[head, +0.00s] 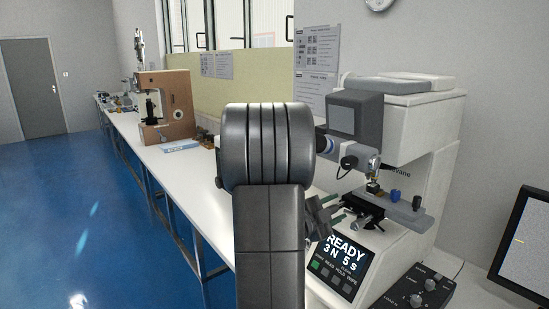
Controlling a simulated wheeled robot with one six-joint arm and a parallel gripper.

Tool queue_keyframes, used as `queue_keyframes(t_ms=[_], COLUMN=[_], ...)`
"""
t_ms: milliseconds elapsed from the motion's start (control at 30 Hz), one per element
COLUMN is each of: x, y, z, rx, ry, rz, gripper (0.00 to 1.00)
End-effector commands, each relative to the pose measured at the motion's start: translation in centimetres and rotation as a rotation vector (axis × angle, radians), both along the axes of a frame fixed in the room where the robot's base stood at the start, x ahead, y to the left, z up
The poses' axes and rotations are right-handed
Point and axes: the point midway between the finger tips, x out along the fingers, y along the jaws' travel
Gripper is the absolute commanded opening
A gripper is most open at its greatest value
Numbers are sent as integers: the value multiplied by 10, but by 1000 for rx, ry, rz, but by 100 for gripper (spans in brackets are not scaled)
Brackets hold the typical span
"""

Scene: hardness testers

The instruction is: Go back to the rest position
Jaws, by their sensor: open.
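My gripper (334,209) shows in the head view just right of my dark arm link, which hides most of it. Its two fingers point right and stand apart, with nothing seen between them. They are in front of the white hardness tester (415,125), close to the left side of its dark stage (372,212). I cannot tell whether they touch the stage. The tester's screen (340,258) reads "READY 3 N 5 s". A small brass-coloured piece (373,188) shows under the tester's head, above the stage.
The long white bench (190,165) runs away to the left. A brown tester (166,105) stands farther back on it, near a pale blue sheet (180,146). A black control box (421,293) and a monitor (524,240) are at the right. The blue floor (70,200) at the left is clear.

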Motion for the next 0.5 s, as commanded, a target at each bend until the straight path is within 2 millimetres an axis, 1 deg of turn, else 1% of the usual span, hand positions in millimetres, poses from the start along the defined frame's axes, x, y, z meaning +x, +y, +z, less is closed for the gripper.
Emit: queue_keyframes(t_ms=[167,500], x=[5,5], y=[-7,-6], z=[0,0], rx=[0,4], ry=[0,-5], rz=[-1,0], gripper=[44,44])
